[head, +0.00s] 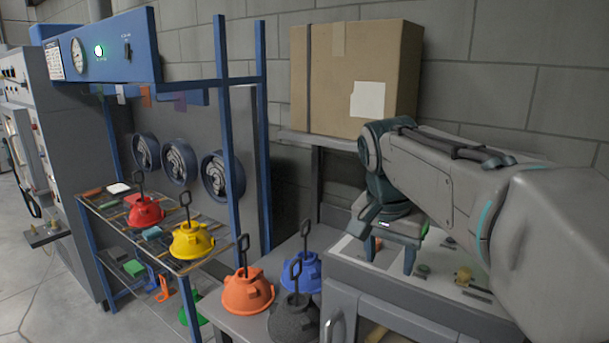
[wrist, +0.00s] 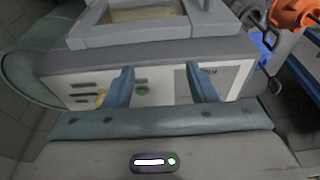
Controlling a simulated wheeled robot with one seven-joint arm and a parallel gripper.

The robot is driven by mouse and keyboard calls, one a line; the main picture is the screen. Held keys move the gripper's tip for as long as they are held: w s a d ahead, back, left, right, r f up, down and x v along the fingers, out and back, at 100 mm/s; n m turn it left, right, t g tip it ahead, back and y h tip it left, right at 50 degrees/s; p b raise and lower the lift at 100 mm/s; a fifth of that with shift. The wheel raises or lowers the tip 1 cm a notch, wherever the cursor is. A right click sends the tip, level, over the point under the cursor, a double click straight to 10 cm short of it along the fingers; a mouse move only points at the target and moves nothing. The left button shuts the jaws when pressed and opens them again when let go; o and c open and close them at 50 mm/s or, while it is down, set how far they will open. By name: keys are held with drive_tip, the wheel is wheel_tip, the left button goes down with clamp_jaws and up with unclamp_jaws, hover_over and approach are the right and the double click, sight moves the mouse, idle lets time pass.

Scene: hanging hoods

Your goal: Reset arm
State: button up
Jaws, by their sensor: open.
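My gripper (head: 390,252) is over the white top of a grey cabinet at the right in the head view. Its two blue-grey fingers are apart with nothing between them. In the wrist view the open gripper (wrist: 159,85) shows against the cabinet (wrist: 220,50) and its pale panel. On a grey bench left of it stand an orange hood (head: 247,292), a blue hood (head: 305,275) and a dark grey hood (head: 293,322), each with an upright black handle. The orange hood also shows at the upper right of the wrist view (wrist: 290,14).
A blue-framed rack (head: 232,130) at the left bears a red hood (head: 145,211) and a yellow hood (head: 192,241) on its shelf. A green hood (head: 186,313) is lower down. A cardboard box (head: 345,80) stands on a shelf behind my arm. Floor at the far left is clear.

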drive_tip(key=s+f+n+t+y, duration=0.1)
drive_tip(key=s+f+n, duration=0.6)
drive_tip(key=s+f, duration=0.7)
drive_tip(key=shift+s+d+f+y, duration=0.2)
drive_tip(key=shift+s+d+y, duration=0.1)
drive_tip(key=shift+s+y, duration=0.1)
idle(0.8)
